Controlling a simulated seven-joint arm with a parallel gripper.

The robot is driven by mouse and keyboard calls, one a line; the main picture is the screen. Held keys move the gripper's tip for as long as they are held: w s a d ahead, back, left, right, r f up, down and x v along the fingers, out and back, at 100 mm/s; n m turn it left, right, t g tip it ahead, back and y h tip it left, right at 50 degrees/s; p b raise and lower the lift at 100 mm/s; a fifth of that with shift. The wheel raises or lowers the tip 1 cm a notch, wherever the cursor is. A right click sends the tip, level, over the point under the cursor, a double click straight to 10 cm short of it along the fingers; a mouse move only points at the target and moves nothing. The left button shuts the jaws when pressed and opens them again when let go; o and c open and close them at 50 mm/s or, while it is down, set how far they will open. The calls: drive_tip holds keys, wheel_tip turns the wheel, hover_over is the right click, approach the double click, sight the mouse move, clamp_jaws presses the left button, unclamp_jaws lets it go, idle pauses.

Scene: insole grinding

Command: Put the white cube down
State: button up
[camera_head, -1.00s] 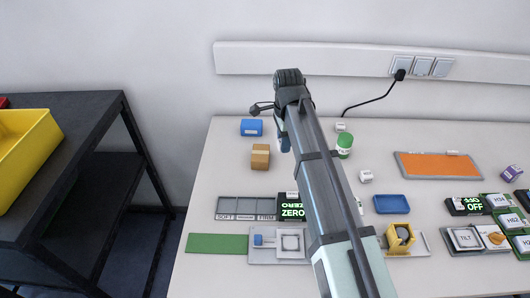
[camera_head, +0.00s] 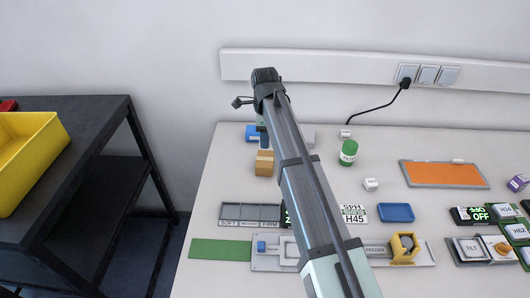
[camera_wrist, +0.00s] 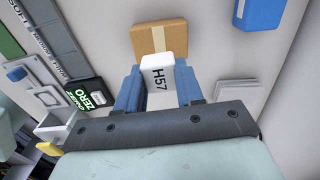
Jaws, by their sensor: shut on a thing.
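The white cube (camera_wrist: 152,77), marked H57, sits between the blue fingers of my gripper (camera_wrist: 160,88) in the wrist view. The fingers are shut on its sides. In the camera_head view my gripper (camera_head: 264,139) points down near the back left of the table, just behind the cardboard box (camera_head: 264,165). The held cube cannot be made out there. In the wrist view the cube's far end overlaps the near edge of the cardboard box (camera_wrist: 159,36). I cannot tell whether they touch, or how high the cube is above the table.
A blue box (camera_head: 252,133) stands close behind my gripper. A grey sectioned tray (camera_head: 250,213) and a green mat (camera_head: 219,249) lie in front. Bare table is left of the box.

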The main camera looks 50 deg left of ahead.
sight(265, 159)
drive_tip(key=shift+f, duration=3.1)
drive_tip(key=shift+f, duration=0.1)
drive_tip(key=o, duration=1)
wheel_tip(265, 159, up, 12)
drive_tip(key=shift+r, duration=0.1)
